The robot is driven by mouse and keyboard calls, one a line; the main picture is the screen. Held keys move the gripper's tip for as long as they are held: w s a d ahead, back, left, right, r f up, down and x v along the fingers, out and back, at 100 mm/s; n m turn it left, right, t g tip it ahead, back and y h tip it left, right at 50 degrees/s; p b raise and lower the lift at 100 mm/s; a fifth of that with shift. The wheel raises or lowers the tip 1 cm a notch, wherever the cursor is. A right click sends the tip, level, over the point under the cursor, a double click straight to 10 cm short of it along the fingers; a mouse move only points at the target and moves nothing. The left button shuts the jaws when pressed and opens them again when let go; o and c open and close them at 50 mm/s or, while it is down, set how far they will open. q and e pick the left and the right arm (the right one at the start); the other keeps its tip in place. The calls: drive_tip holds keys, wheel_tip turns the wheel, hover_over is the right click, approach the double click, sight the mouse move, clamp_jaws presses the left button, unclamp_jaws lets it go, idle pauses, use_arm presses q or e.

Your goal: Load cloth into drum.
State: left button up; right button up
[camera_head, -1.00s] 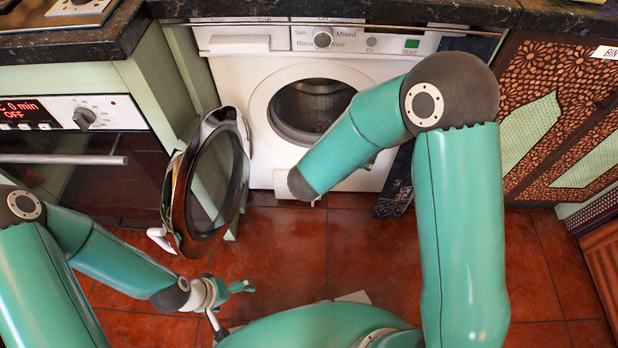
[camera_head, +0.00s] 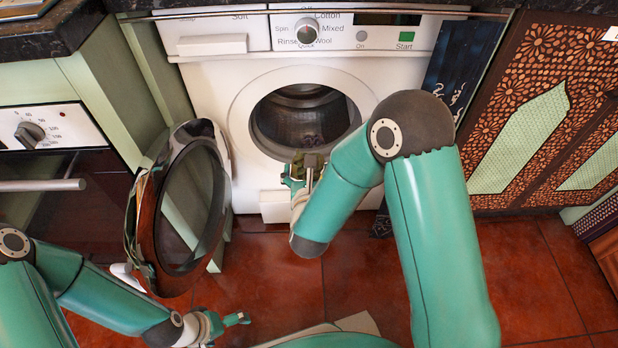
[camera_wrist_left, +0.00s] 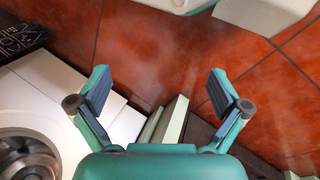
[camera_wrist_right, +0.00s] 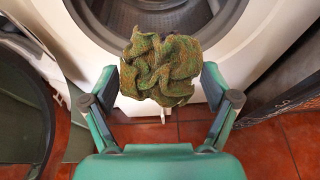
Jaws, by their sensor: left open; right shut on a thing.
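A crumpled green and orange-brown cloth (camera_wrist_right: 160,68) is held between the fingers of my right gripper (camera_wrist_right: 161,84). In the head view the right gripper (camera_head: 304,174) is just in front of the washing machine's round opening, at its lower rim, partly hidden by my arm. The washing machine (camera_head: 205,95) is white, and its metal drum (camera_head: 305,112) is open to view. In the right wrist view the cloth overlaps the opening's lower rim; its depth relative to the rim is unclear. My left gripper (camera_head: 236,319) is open and empty, low over the floor; it also shows in the left wrist view (camera_wrist_left: 158,84).
The round machine door (camera_head: 180,205) stands swung open to the left of the opening. An oven (camera_head: 45,150) is at the left and a patterned cabinet (camera_head: 535,110) at the right. The red tiled floor (camera_head: 540,270) at right front is clear.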

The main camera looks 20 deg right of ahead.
drive_tip(key=r+b+x, duration=0.1)
drive_tip(key=b+x, duration=0.2)
drive_tip(key=x, duration=1)
drive_tip(key=w+r+b+x, duration=0.1)
drive_tip(key=r+b+x, duration=0.1)
drive_tip(key=x, duration=1.2)
drive_tip(key=shift+w+b, duration=0.2)
drive_tip(key=shift+b, duration=0.6)
drive_tip(key=shift+d, duration=0.1)
drive_tip(key=o, duration=0.5)
drive_tip(key=shift+s, duration=0.1)
